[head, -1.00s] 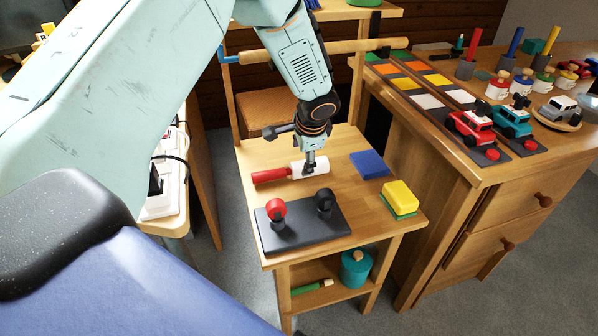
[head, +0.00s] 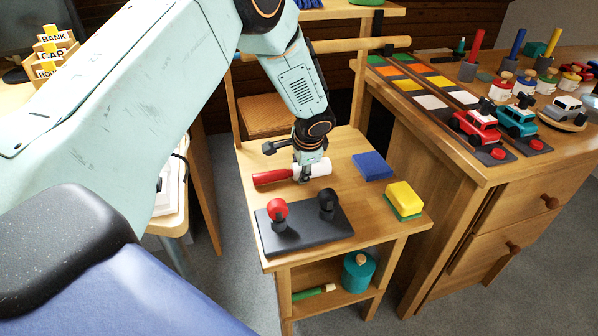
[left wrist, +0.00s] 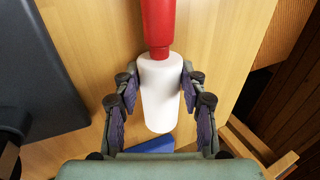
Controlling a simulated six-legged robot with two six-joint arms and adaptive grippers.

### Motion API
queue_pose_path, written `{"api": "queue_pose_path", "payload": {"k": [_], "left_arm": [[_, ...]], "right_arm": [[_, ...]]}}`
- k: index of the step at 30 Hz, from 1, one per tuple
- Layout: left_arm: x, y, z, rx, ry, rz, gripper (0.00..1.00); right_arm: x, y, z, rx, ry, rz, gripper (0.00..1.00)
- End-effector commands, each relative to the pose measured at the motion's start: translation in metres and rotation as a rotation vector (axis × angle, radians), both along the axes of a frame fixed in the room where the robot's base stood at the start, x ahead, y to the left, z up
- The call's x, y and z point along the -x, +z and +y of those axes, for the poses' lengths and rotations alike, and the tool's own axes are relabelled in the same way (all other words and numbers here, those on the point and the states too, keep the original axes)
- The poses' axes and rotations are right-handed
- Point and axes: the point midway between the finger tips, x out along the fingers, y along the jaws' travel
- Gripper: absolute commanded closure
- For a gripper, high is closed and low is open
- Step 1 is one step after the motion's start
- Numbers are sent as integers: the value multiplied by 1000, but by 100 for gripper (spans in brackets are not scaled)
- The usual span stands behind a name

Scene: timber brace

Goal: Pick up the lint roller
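The lint roller has a red handle (head: 271,177) and a white roll (head: 321,168). It lies on its side on the wooden table (head: 347,147). My left gripper (head: 304,178) is down at the white roll in the head view. In the left wrist view, its two fingers (left wrist: 160,82) stand on either side of the white roll (left wrist: 160,105), their tips appearing to touch it. The red handle (left wrist: 158,22) points away, clear of the fingers. The roller still seems to rest on the table. My right gripper is not in view.
A black base (head: 305,228) with a red knob and a black knob stands at the table's front. A blue block (head: 372,166) and a yellow-green sponge (head: 404,200) lie to the right. A wooden cabinet (head: 470,215) with toy cars stands beside the table.

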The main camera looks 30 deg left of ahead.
Motion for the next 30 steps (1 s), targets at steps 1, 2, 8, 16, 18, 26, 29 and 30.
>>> {"api": "queue_pose_path", "payload": {"k": [1,2,8,16,18,26,29,30], "left_arm": [[0,0,0,0,0,0,65],[0,0,0,0,0,0,67],[0,0,0,0,0,0,84],[0,1,0,0,0,-1,93],[0,2,0,0,0,-1,93],[-1,44,0,0,1,-3,94],[-1,65,0,0,0,-4,94],[-1,71,0,0,1,-3,94]], "right_arm": [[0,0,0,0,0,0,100],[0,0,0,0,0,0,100],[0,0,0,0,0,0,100],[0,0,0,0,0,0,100],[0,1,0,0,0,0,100],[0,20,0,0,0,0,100],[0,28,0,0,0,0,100],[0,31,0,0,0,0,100]]}}
